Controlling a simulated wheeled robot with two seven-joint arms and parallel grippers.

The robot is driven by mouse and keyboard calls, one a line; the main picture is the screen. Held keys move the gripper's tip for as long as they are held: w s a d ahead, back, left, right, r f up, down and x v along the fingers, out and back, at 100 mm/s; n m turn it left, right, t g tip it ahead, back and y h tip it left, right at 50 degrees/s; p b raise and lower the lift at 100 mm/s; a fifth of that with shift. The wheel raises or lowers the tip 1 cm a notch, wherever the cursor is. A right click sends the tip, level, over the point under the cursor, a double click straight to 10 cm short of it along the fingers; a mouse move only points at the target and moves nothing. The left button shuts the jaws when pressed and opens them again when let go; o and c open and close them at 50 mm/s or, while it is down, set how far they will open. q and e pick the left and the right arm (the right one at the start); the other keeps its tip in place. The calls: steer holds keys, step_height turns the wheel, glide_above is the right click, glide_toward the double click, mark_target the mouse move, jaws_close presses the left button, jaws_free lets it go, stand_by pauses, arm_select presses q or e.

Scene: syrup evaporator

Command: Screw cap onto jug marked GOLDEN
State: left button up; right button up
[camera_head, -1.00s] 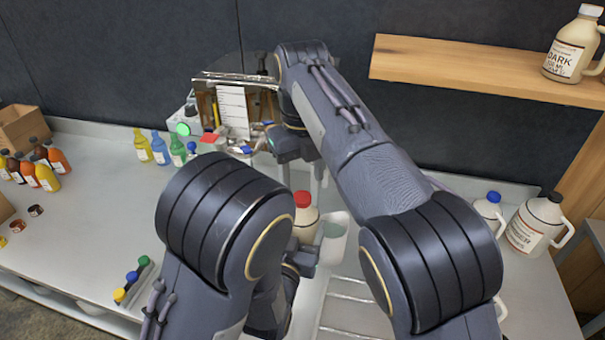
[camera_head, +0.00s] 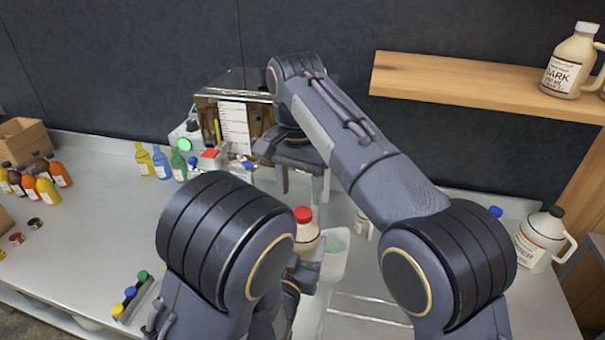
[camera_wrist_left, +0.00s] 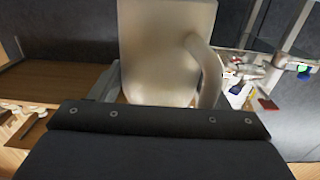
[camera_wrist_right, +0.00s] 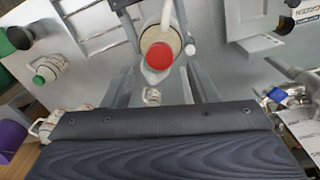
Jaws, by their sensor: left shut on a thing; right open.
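A beige jug (camera_head: 306,238) with a red cap (camera_head: 303,214) stands upright in the middle of the head view. The cap sits at the top of its neck; I cannot tell how tight it is. The marking on the jug is not readable. My left gripper (camera_head: 307,268) is shut on the jug; its body and handle fill the left wrist view (camera_wrist_left: 165,50). My right gripper (camera_head: 301,188) is open, pointing down just above the cap. In the right wrist view the red cap (camera_wrist_right: 159,55) lies ahead, between the lines of the open fingers, apart from them.
A pale tray (camera_head: 337,262) lies right of the jug. A black-capped jug (camera_head: 538,242) stands at the right; a jug marked DARK (camera_head: 572,62) is on the wooden shelf (camera_head: 450,80). Coloured bottles (camera_head: 162,163) and a metal-framed box (camera_head: 232,90) are behind left.

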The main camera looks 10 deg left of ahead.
mark_target(303, 212)
steer(key=n, duration=0.5)
steer(key=shift+r, duration=0.25)
steer(key=n, duration=0.3)
steer(key=shift+r, duration=0.1)
steer(key=n, duration=0.5)
steer(key=shift+w+r, duration=0.1)
steer(key=shift+r, duration=0.1)
steer(key=n, duration=0.7)
steer(key=shift+w+d+r, duration=0.1)
steer(key=shift+d+r, duration=0.05)
steer(key=shift+r, duration=0.25)
steer(key=n, duration=0.5)
steer(key=shift+d+r, duration=0.1)
steer(key=shift+r, duration=0.15)
steer(key=shift+w+f, duration=0.1)
steer(key=shift+f, duration=3.9)
steer(key=c, duration=1)
